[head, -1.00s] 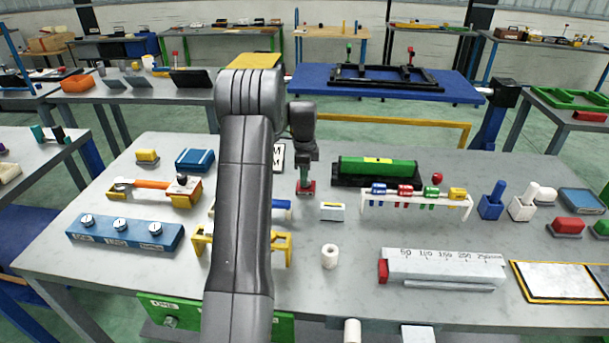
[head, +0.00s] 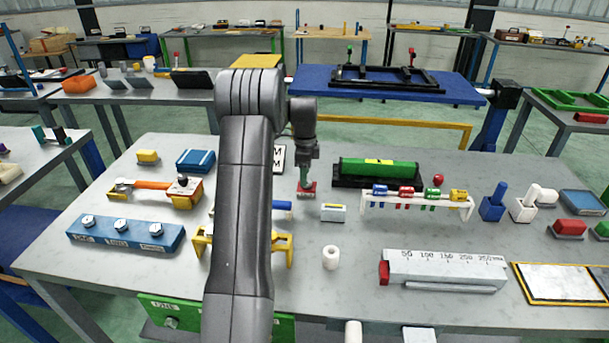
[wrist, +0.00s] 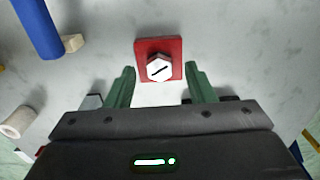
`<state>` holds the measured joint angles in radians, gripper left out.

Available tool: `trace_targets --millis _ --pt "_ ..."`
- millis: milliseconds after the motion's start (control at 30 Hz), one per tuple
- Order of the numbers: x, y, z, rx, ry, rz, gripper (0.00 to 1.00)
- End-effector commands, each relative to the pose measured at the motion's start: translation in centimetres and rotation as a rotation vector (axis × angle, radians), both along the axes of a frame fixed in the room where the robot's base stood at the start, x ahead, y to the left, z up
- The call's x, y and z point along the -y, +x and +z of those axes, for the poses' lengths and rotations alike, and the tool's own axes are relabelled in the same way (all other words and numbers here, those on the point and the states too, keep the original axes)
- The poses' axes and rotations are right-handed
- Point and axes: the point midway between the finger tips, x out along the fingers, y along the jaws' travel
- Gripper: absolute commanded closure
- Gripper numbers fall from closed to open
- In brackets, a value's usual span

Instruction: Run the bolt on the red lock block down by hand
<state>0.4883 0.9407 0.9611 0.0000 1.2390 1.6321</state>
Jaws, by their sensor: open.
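The red lock block (head: 307,188) lies on the grey table below my gripper (head: 304,178). In the wrist view the red lock block (wrist: 175,46) is a red square plate with a white hexagonal bolt head (wrist: 159,68) on it, marked with a dark line. My gripper (wrist: 160,78) is open, with its two green fingers on either side of the bolt's near side. Nothing is between the fingers except part of the bolt head in the picture; I cannot tell whether they touch it or how high they are above it.
A green block in a black tray (head: 345,182) and a white rack with coloured pieces (head: 418,203) stand to the right. A small white box (head: 333,212) and a white roll (head: 331,257) lie nearer. My arm hides part of the table on the left.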

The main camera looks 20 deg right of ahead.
Motion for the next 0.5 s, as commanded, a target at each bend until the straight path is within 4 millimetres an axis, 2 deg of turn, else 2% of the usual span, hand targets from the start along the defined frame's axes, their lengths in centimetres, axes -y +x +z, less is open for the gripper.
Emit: trace_targets --millis 300,500 --pt "0.0 0.1 7.0 0.007 -0.003 0.001 0.51" --pt "0.0 0.1 10.8 0.006 -0.003 0.001 0.51"
